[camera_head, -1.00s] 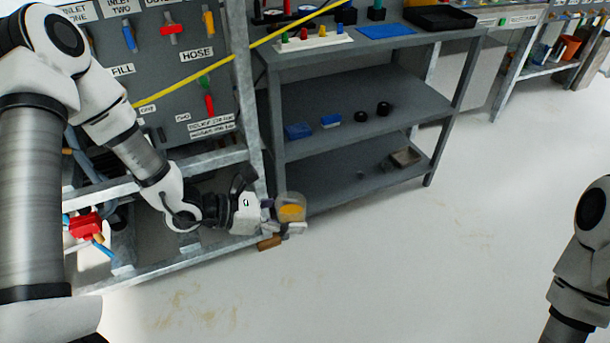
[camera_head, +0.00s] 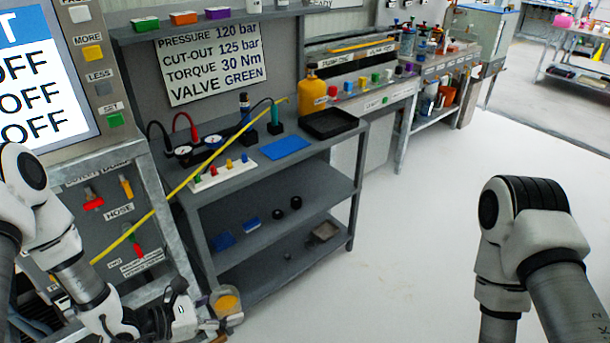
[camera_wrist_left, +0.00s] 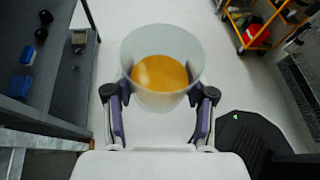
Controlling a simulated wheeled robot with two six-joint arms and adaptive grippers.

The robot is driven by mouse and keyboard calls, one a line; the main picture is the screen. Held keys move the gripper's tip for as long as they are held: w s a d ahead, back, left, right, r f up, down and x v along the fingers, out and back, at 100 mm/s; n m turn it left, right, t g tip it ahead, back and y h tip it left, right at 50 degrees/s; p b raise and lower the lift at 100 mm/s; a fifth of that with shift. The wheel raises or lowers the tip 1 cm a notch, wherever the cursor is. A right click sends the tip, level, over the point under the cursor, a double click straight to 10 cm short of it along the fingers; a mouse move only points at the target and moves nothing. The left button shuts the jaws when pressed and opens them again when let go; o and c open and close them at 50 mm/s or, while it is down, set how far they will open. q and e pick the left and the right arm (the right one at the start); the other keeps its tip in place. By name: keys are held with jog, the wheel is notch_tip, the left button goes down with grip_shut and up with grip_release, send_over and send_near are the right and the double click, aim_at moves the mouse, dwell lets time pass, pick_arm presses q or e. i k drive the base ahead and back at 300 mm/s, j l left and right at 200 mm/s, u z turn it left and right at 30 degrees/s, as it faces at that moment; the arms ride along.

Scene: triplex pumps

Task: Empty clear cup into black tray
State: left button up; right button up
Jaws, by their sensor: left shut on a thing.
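The clear cup (camera_head: 227,303) holds an orange-yellow liquid and is gripped by my left gripper (camera_head: 212,318) at the lower left of the head view. In the left wrist view the cup (camera_wrist_left: 162,62) stands between the two fingers of my left gripper (camera_wrist_left: 160,108), with the liquid inside. The black tray (camera_head: 328,123) lies on the grey bench top, right of the blue mat, well above and to the right of the cup in the head view. It looks empty. My right arm shows at the right edge, but its gripper is out of view.
The grey bench (camera_head: 262,165) also bears a blue mat (camera_head: 285,147), a white block with coloured pegs (camera_head: 224,172) and gauges. A yellow bottle (camera_head: 312,92) stands behind the tray. A yellow hose (camera_head: 165,203) slants across the front left. The floor (camera_head: 400,260) to the right is clear.

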aim_at(325, 124)
jog(key=i+l+u, duration=0.3)
jog(key=i+l, duration=1.2)
jog(key=l, duration=0.15)
